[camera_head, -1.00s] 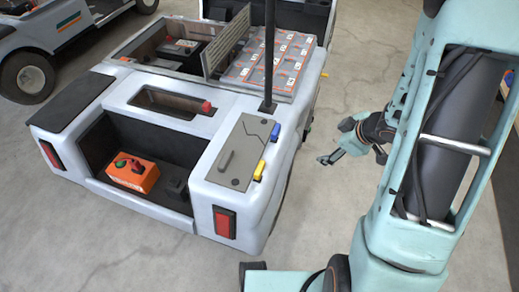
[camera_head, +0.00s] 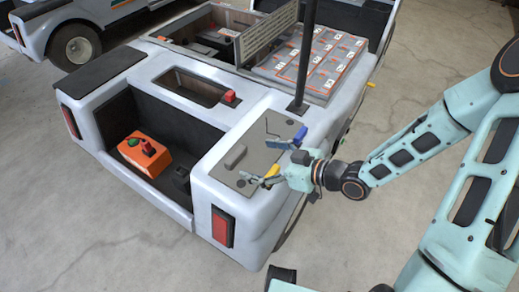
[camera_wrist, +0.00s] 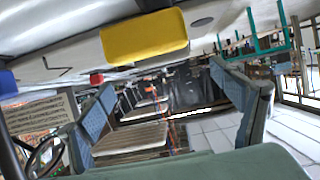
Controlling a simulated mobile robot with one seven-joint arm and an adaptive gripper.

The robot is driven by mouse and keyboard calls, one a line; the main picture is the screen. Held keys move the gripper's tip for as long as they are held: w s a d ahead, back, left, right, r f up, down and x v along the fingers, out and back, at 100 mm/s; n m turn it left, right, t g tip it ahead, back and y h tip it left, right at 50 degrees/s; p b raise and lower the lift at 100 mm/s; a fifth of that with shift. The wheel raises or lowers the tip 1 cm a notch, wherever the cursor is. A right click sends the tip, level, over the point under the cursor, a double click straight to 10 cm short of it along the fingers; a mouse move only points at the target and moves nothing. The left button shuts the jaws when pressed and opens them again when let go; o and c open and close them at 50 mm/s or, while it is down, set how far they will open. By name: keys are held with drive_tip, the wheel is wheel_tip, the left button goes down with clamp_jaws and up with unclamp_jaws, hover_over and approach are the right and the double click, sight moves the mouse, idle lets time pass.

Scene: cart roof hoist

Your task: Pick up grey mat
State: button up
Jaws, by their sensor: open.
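A flat grey panel (camera_head: 260,132), the likely grey mat, lies on the rear right corner of the white cart. A small raised grey block (camera_head: 236,156) sits on it, and a dark bent line marks its surface. My gripper (camera_head: 263,162) is open and empty, with its fingers spread over or beside the panel's right part; I cannot tell whether they touch it. In the wrist view my gripper (camera_wrist: 163,92) shows both fingers apart, with nothing between them close by. A yellow block (camera_wrist: 144,36) is close at the top, near the grey surface.
A blue piece (camera_head: 299,136) and a yellow piece (camera_head: 272,171) sit at the panel's right edge, near my fingers. A dark post (camera_head: 305,55) rises beyond. An orange box (camera_head: 145,154) lies in the rear recess. Clear floor (camera_head: 130,250) lies in front of the cart.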

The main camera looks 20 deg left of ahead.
sight(237, 154)
drive_tip(key=b+x, duration=0.1)
drive_tip(key=x, duration=0.3)
drive_tip(key=b+x, duration=0.1)
drive_tip(key=x, duration=0.4)
drive_tip(key=shift+s+b, duration=0.2)
drive_tip(key=shift+b, duration=0.1)
drive_tip(key=shift+c, duration=0.6)
drive_tip(key=c, duration=1.5)
drive_tip(key=shift+r, duration=0.1)
drive_tip(key=shift+c, duration=0.5)
